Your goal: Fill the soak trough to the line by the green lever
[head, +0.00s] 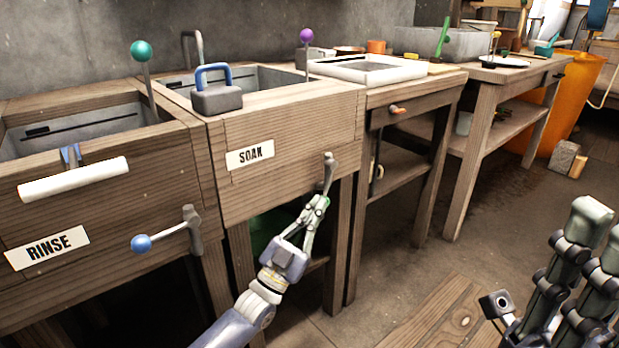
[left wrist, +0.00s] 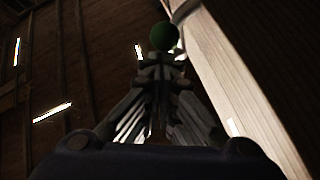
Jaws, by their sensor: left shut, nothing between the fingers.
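The soak trough (head: 290,125) is a wooden-fronted basin with a "SOAK" label (head: 250,154); little of its grey inside shows, and I cannot tell its water level. My left gripper (head: 316,210) is shut and empty at this ball. In the left wrist view the green ball (left wrist: 164,37) sits just past the fingertips. My right gripper (head: 600,235) is partly cut off at the right edge.
A grey block with a blue handle (head: 216,95) sits on the soak trough's rim. A purple-ball lever (head: 306,36) stands behind.

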